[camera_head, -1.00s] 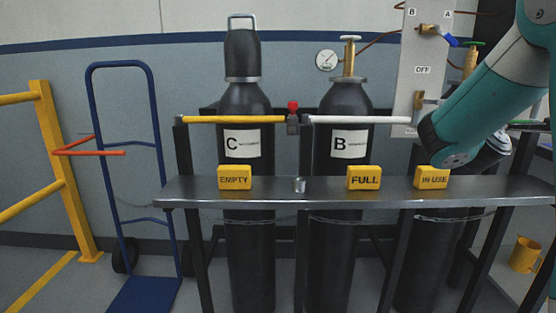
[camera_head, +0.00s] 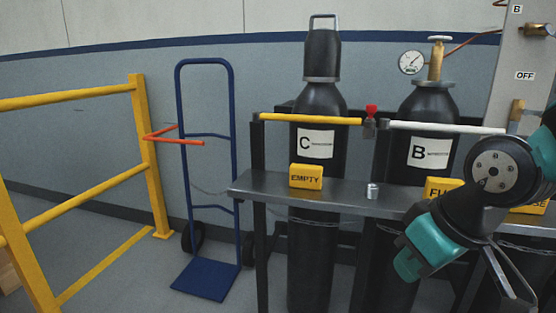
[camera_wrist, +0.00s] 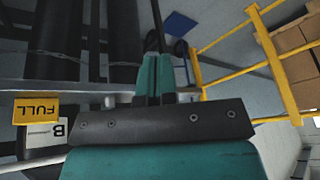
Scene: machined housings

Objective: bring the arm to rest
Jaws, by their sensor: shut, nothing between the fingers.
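My gripper (camera_wrist: 154,78) shows in the wrist view with its two teal fingers together, shut and empty. It is apart from the yellow FULL block (camera_wrist: 36,109), which appears upside down at the left. In the head view my dark and teal arm is at the lower right, in front of the rack shelf (camera_head: 262,186). It partly covers the FULL block (camera_head: 441,186) and the IN USE block (camera_head: 531,207). I cannot make out the fingertips for certain in the head view.
Cylinder C (camera_head: 318,110) and cylinder B (camera_head: 428,110) stand in the rack. A blue hand truck (camera_head: 234,130) and a yellow railing (camera_head: 152,160) stand left, with clear floor between.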

